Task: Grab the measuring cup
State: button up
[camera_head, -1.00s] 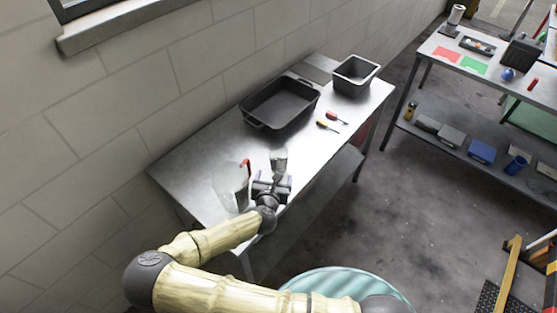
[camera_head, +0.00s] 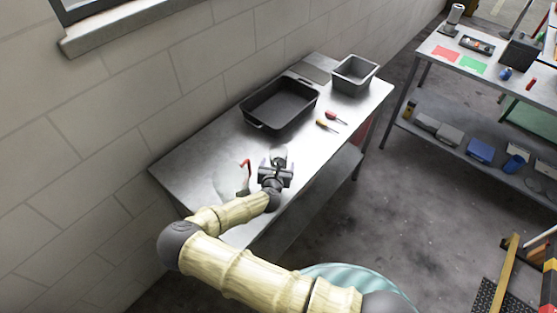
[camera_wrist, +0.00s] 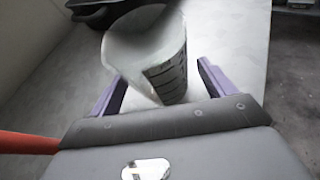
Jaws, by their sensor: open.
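The measuring cup (camera_wrist: 165,55) is clear with dark markings and stands on the metal table just ahead of my gripper in the wrist view. In the head view a small part of the cup (camera_head: 279,152) shows beyond my gripper (camera_head: 275,172); the rest is hidden by it. In the wrist view my gripper (camera_wrist: 160,88) is open, with one purple finger on each side of the cup's near part. I cannot tell whether either finger touches it.
A red-handled tool (camera_head: 245,165) lies just left of my gripper. On the metal table (camera_head: 185,170), a black tray (camera_head: 262,122), a grey bin (camera_head: 340,88) and two screwdrivers (camera_head: 327,126) are farther back. A second workbench (camera_head: 436,50) stands at right.

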jog(key=shift+x, duration=1)
jog(key=shift+w, duration=0.1)
jog(key=shift+d, duration=0.1)
jog(key=shift+c, duration=0.4)
jog(key=c, duration=1)
